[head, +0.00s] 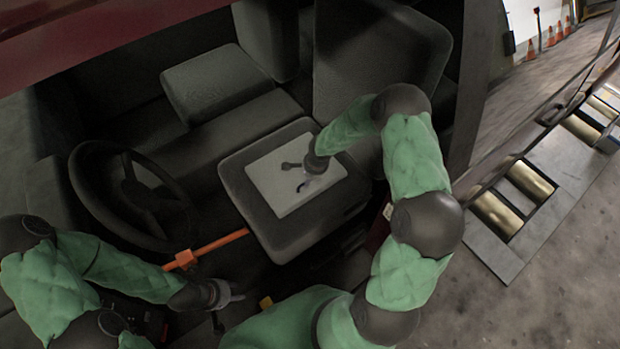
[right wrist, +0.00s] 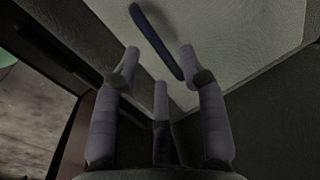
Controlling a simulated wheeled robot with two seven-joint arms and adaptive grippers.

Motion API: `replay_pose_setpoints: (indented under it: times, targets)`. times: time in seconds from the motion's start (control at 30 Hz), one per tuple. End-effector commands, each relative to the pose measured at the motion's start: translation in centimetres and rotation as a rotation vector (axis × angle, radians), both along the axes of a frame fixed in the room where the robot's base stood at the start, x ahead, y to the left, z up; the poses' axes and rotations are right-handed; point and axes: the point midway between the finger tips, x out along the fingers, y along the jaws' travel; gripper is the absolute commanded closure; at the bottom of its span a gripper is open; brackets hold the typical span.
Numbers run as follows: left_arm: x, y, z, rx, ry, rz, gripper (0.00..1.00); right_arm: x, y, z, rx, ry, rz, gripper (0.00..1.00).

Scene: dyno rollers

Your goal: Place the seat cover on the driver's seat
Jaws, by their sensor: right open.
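The pale grey seat cover (head: 262,178) lies flat on the dark cushion of the driver's seat (head: 290,238), its edges inside the cushion's edges. It also fills the upper right of the right wrist view (right wrist: 235,35). My right gripper (head: 296,176) is over the cover, fingers spread and empty. In the right wrist view its fingers (right wrist: 158,70) are apart just above the cover's edge. A dark blue strip (right wrist: 156,42) shows against the cover between them; I cannot tell whether it is attached. My left gripper (head: 230,296) is low, left of the seat and away from the cover; its opening is unclear.
The steering wheel (head: 82,205) is at the left. An orange bar (head: 222,242) runs between the wheel's side and the seat. The seat backrest (head: 375,50) rises behind the cushion. Rollers (head: 525,180) lie in the floor outside, at the right.

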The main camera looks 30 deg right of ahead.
Motion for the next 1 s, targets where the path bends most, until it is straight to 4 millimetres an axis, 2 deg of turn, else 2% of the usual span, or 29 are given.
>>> replay_pose_setpoints:
  times: [0.03,0.3,0.57,0.67,0.77,1.0]
  targets:
    - [0.0,0.0,0.5,0.0,0.0,0.0,0.6,-0.1,-0.1,1.3,-0.001,-0.003,-0.001,0.58]
    - [0.0,0.0,1.9,0.0,0.0,0.0,0.6,-1.4,-0.2,6.5,-0.002,-0.002,0.0,0.58]
    - [0.0,0.0,2.6,0.0,0.0,0.0,0.6,-2.1,-0.3,9.4,-0.001,-0.001,0.001,0.58]
    - [0.0,0.0,2.7,0.0,0.0,0.0,0.6,-2.4,0.0,9.5,0.004,0.003,0.011,0.58]
    - [0.0,0.0,2.6,0.0,0.0,0.0,0.6,-3.0,1.4,8.6,0.023,0.012,0.069,0.58]
    - [0.0,0.0,2.6,0.0,0.0,0.0,0.6,-6.5,8.0,4.5,0.111,0.015,0.374,0.58]
